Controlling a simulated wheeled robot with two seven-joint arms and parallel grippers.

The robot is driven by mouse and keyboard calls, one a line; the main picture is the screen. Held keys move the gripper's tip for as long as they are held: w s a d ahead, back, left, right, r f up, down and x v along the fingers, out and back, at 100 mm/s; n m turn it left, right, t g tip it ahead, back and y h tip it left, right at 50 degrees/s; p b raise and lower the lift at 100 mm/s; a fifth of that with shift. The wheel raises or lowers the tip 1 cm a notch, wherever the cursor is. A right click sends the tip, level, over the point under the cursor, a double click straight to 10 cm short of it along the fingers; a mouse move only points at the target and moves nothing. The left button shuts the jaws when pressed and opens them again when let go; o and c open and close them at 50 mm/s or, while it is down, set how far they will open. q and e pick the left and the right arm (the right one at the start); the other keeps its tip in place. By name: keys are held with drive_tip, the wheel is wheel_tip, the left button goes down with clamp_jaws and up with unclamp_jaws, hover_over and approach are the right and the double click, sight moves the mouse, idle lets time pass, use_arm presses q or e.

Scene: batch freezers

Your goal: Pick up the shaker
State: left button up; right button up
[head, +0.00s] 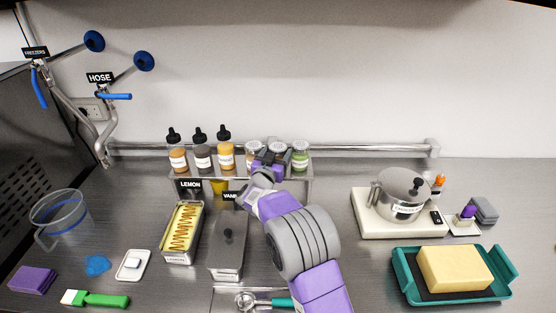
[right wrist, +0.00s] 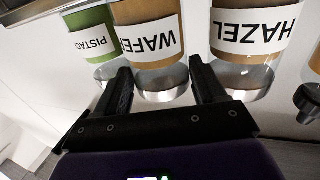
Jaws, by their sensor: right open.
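Three shakers with labels stand in a row on the rack at the back: one labelled HAZEL (right wrist: 250,40), one starting WAFE (right wrist: 150,42) and a green one starting PISTAC (right wrist: 92,40). In the head view the right-hand one is the green shaker (head: 300,157); the other two are partly covered by my right gripper (head: 268,160). In the right wrist view my right gripper (right wrist: 160,75) is open, its fingers on either side of the WAFE shaker's lower part. Whether they touch it is not clear. My left gripper is out of view.
Several dropper bottles (head: 202,155) share the rack (head: 311,188) to the left. A yellow-topped lemon tin (head: 181,235) and a lidded steel tin (head: 227,252) stand in front. A pot (head: 402,205) and a teal tray (head: 400,278) are to the right. A rail (head: 370,149) runs behind.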

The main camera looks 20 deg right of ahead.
drive_tip(key=shift+w, duration=0.1)
drive_tip(key=shift+c, duration=0.3)
drive_tip(key=c, duration=0.6)
wheel_tip(320, 180, up, 10)
drive_tip(key=p, duration=0.3)
drive_tip(key=shift+c, duration=0.2)
